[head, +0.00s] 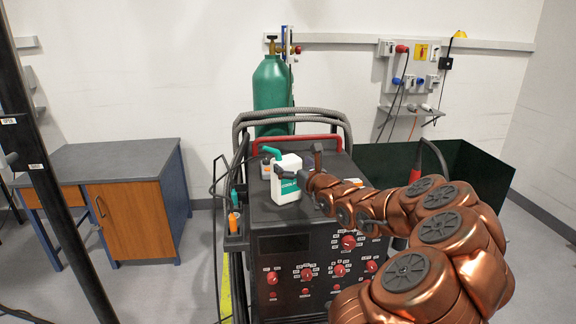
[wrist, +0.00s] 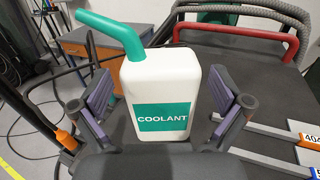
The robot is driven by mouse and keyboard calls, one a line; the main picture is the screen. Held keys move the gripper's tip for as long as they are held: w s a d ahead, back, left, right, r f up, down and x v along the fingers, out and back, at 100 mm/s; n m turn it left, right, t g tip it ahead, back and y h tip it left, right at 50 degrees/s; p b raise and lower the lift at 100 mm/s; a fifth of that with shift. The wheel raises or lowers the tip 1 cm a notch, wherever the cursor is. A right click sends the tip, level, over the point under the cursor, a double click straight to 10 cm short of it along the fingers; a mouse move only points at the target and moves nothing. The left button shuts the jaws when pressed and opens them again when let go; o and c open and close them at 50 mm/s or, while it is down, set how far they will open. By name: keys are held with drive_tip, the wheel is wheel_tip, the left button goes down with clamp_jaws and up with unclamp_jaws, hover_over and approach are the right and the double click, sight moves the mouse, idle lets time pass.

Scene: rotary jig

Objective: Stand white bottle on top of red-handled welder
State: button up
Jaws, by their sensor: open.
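The white bottle (head: 287,184) has a green angled spout and a green COOLANT label. It stands upright, apparently on the dark top of the red-handled welder (head: 335,222); the wrist view (wrist: 155,82) shows it close up. The welder's red handle (head: 297,141) runs along the back of its top and also shows in the wrist view (wrist: 232,34). My gripper (wrist: 160,104) is open, with one finger on each side of the bottle's lower body. A gap shows at the right finger; contact at the left is unclear. In the head view my gripper (head: 299,166) partly covers the bottle.
A green gas cylinder (head: 272,88) stands behind the welder, with grey hoses (head: 290,116) looped in front. A holder with orange-handled (head: 233,222) tools is on the welder's left side. A wooden cabinet (head: 134,207) stands left, a dark green bin (head: 470,170) right. Flat numbered tags (wrist: 305,140) lie right of the bottle.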

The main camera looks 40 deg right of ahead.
drive_tip(key=b+v, duration=0.2)
drive_tip(key=v, duration=0.6)
drive_tip(key=shift+s, duration=0.2)
drive_tip(key=shift+a, duration=0.1)
